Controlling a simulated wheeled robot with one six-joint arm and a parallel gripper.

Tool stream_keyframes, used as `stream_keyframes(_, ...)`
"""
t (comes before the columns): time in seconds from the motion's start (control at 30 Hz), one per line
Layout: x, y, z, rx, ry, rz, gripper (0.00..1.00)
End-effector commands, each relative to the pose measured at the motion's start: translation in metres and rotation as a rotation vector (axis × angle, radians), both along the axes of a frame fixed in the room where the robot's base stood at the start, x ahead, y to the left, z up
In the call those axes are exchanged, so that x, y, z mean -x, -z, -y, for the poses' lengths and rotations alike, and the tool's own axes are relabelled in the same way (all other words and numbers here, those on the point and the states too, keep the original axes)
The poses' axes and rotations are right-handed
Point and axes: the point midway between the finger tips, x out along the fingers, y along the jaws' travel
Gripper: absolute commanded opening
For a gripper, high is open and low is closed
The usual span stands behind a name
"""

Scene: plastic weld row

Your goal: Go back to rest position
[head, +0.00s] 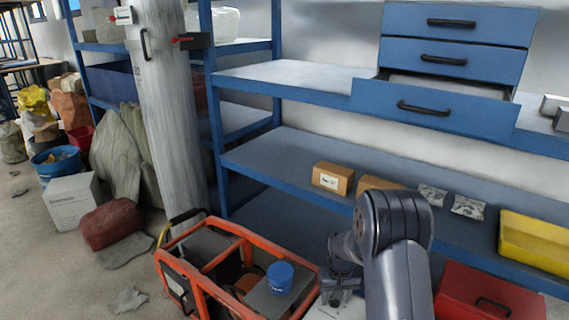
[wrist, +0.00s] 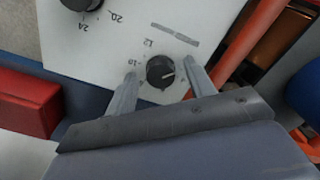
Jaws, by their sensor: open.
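My gripper (wrist: 159,68) is open in the wrist view, with one finger on each side of a black knob (wrist: 161,72). I see gaps between the fingers and the knob, and nothing is held. The knob sits on a pale panel (wrist: 110,45) with printed numbers. A second black knob (wrist: 82,4) is cut off at the top edge. In the head view my gripper (head: 339,287) points down over a pale surface at the bottom edge, partly hidden by my arm.
An orange-framed machine (head: 235,228) with a blue cup (head: 280,277) stands just left of my gripper. A red toolbox (head: 487,295) is at right. Behind are blue shelves (head: 300,153) with cardboard boxes (head: 332,179), a yellow bin (head: 533,240) and an open drawer (head: 432,108).

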Motion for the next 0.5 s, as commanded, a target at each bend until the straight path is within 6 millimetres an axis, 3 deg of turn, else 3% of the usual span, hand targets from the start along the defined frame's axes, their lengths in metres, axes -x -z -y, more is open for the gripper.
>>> stream_keyframes(0.5,-0.0006,0.0021,-0.0011,0.0,0.416,0.002,0.51)
